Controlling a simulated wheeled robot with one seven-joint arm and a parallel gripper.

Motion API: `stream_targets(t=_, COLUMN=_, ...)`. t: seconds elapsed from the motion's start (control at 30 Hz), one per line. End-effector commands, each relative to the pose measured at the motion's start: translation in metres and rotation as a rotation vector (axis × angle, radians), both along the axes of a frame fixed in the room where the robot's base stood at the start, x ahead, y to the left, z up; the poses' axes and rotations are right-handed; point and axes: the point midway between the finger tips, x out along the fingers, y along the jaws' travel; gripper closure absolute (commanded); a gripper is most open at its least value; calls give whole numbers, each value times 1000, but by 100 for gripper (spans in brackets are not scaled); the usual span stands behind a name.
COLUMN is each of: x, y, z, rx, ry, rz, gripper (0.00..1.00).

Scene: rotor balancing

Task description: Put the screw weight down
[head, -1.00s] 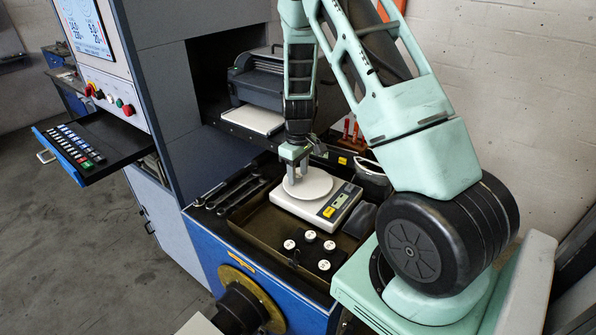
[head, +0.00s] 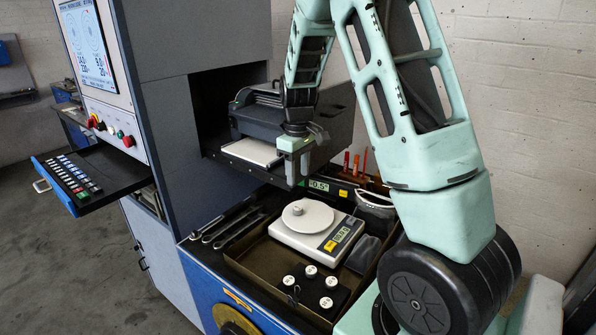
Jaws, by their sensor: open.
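The screw weight (head: 298,210) is a small pale piece resting on the round white pan (head: 313,218) of the digital scale (head: 325,239), left of the pan's middle. The scale's display is lit, but its figures are too small to read. My gripper (head: 298,172) is above and behind the scale, in front of the printer, apart from the weight. It is open, and I see nothing between its fingers, though the view of them is small and partly edge-on.
Several white-topped weights (head: 311,271) sit in a black holder in front of the scale. Wrenches (head: 222,226) lie left of it. A printer (head: 262,115) stands in the recess behind. Red-handled tools (head: 356,163) stand at the back right. A drawer with a keyboard (head: 75,175) sticks out left.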

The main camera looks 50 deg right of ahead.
Motion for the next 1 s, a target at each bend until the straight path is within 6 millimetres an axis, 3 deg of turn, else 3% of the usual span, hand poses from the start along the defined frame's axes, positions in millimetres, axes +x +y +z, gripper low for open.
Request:
stream_targets(t=0.3, x=0, y=2, z=16, rx=1, ry=0, rz=1, gripper=54)
stream_targets(t=0.43, x=2, y=27, z=19, rx=16, ry=-6, rz=24, gripper=54)
stream_targets(t=0.57, x=-2, y=97, z=25, rx=52, ry=-16, rz=89, gripper=54)
stream_targets(t=0.67, x=-22, y=175, z=32, rx=83, ry=-19, rz=168, gripper=54)
stream_targets(t=0.8, x=-79, y=274, z=40, rx=108, ry=-12, rz=293, gripper=54)
stream_targets(t=0.9, x=-133, y=324, z=42, rx=104, ry=-6, rz=383, gripper=54)
stream_targets(t=1.0, x=-183, y=352, z=41, rx=87, ry=-6, rz=458, gripper=54)
